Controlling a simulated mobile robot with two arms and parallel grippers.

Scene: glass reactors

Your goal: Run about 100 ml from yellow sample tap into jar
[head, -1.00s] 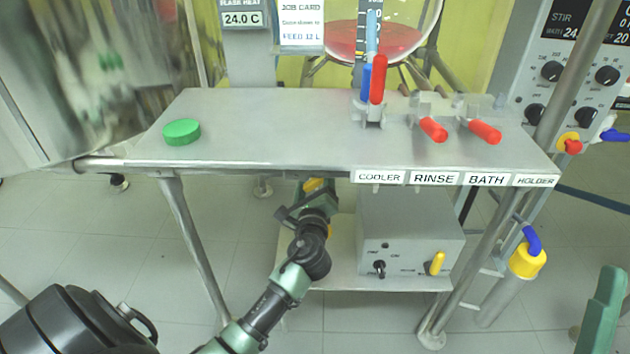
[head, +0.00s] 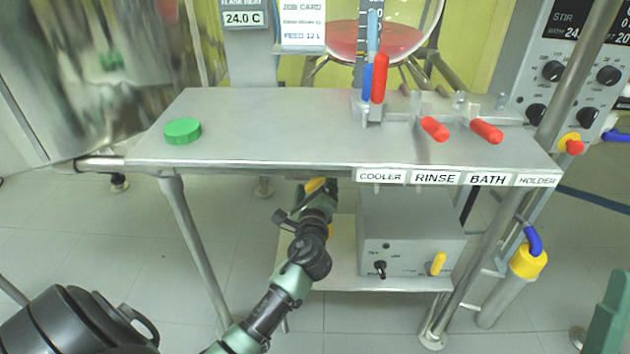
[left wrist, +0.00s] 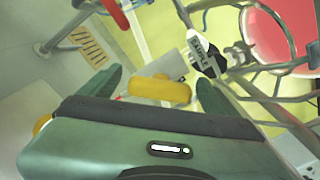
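In the left wrist view a yellow handle (left wrist: 160,89) lies between the two green fingers of my left gripper (left wrist: 158,88). Gaps show on both sides of it, so the gripper looks open around it. A tag reading SAMPLE (left wrist: 203,52) hangs just beyond the right finger. In the head view my left gripper (head: 314,193) reaches under the table's front edge, near a yellow part (head: 315,184) mostly hidden by the tabletop and the arm. I cannot make out a jar in either view.
A green round lid (head: 182,131) lies on the steel table (head: 270,135). Red-handled valves (head: 434,129) stand at its right. A grey box (head: 412,240) is on the lower shelf, right of my arm. A glass vessel with red liquid (head: 385,40) is behind.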

